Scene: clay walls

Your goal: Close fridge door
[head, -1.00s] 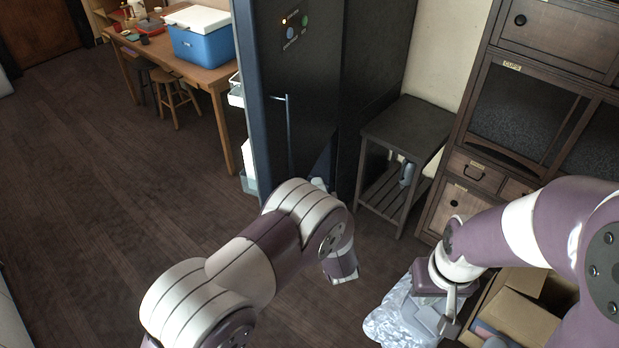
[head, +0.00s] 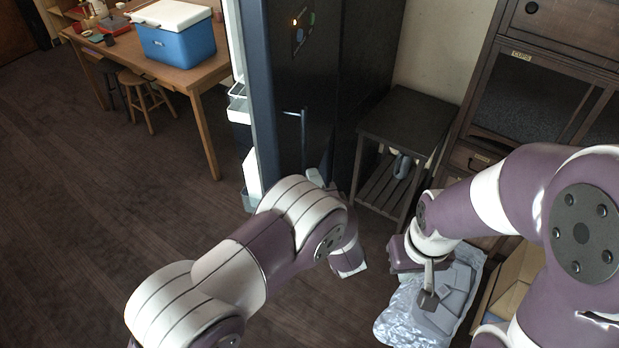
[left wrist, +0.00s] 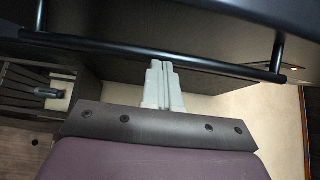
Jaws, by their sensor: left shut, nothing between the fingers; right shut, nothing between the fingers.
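The dark fridge door (head: 285,75) stands open in the head view. White bins (head: 238,108) show on its inner side at the left. Its black bar handle (head: 303,140) is on the outer face; in the left wrist view the handle (left wrist: 150,55) runs across the top. My left gripper (left wrist: 160,66) is shut and empty, its grey fingertips close to the bar; contact cannot be told. In the head view that hand is mostly hidden by my left arm. My right gripper (head: 428,298) is shut and empty, well right of the door.
A dark side table (head: 410,115) with a slatted shelf stands right of the fridge, beside a wooden cabinet (head: 530,90). A silvery bag (head: 400,325) and a cardboard box (head: 510,285) lie low at right. Open floor (head: 110,210) spreads left, with a wooden table (head: 205,75) and stools beyond.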

